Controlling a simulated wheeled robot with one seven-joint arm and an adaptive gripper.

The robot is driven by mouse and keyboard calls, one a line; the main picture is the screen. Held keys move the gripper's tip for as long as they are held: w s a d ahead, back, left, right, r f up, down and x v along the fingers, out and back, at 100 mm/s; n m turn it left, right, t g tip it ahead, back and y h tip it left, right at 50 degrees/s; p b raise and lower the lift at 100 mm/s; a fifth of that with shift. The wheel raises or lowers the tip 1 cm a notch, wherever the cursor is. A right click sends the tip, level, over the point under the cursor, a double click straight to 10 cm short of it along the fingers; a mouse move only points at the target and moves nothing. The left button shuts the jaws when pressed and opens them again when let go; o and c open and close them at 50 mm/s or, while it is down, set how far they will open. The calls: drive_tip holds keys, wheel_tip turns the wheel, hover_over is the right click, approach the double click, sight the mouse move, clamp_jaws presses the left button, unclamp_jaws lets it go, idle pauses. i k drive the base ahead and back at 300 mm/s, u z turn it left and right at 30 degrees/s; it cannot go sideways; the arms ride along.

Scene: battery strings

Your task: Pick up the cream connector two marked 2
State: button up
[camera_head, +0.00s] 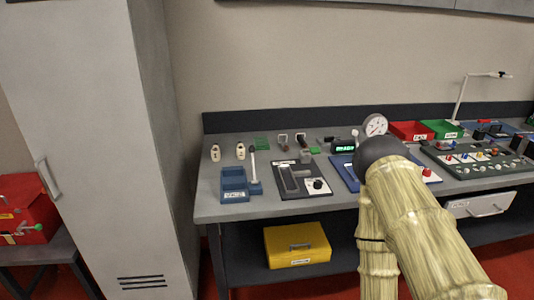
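Two small cream connectors stand near the left end of the grey workbench (292,208). The left cream connector (215,153) and the right cream connector (240,151) are side by side with a gap between them. Each has a small dark mark, too small to read surely, so I cannot tell which is marked 2. My arm reaches in from the lower right with a dark rounded part at its upper end, over the bench's middle and well right of both connectors. No gripper fingers show.
A blue bin (235,196) and an upright white lever (253,165) stand just in front of the connectors. A green pad (262,141) lies behind. A dark panel (301,179) with a knob is to the right. A tall grey cabinet (100,130) borders the bench's left side.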

sight(240, 149)
drive_tip(key=z, duration=0.25)
drive_tip(key=i, duration=0.75)
drive_tip(key=u, duration=1.15)
